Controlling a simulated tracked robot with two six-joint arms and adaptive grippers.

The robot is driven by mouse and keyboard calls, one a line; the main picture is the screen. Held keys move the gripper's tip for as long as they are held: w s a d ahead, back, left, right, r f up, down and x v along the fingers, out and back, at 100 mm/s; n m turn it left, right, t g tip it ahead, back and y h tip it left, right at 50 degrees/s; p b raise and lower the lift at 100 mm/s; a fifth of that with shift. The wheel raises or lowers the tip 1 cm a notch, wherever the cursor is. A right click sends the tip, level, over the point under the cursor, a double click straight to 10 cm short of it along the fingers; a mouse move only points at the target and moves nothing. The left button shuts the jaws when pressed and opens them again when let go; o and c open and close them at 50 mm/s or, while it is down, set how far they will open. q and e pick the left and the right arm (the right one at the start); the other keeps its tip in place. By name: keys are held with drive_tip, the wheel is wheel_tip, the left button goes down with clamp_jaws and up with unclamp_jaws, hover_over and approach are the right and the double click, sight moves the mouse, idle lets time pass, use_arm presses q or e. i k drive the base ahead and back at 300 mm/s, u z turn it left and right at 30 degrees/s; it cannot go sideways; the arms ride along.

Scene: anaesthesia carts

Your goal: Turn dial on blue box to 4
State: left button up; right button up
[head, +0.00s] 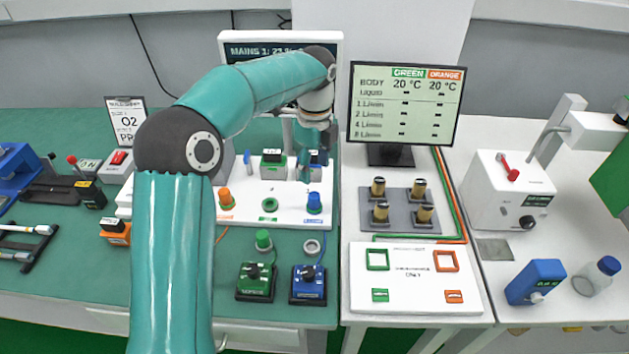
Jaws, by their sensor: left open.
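The blue box (308,290) stands near the front edge of the green table, with a dark dial (308,271) on its top. The dial's setting is too small to read. A green box (255,282) of similar form, also with a dark knob, stands just left of it. My left gripper (305,172) is open and points down over the back part of a white panel (288,216), behind and well apart from the blue box. It partly hides a small blue-and-black item there. My right gripper is not in view.
Orange and blue knobs sit on the white panel. A green cap (263,240) and a grey ring (312,247) lie behind the boxes. A monitor (405,105) and brass cylinders on a grey plate (404,210) stand right. My left arm covers the left middle.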

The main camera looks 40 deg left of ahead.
sight(308, 273)
drive_tip(key=k, duration=1)
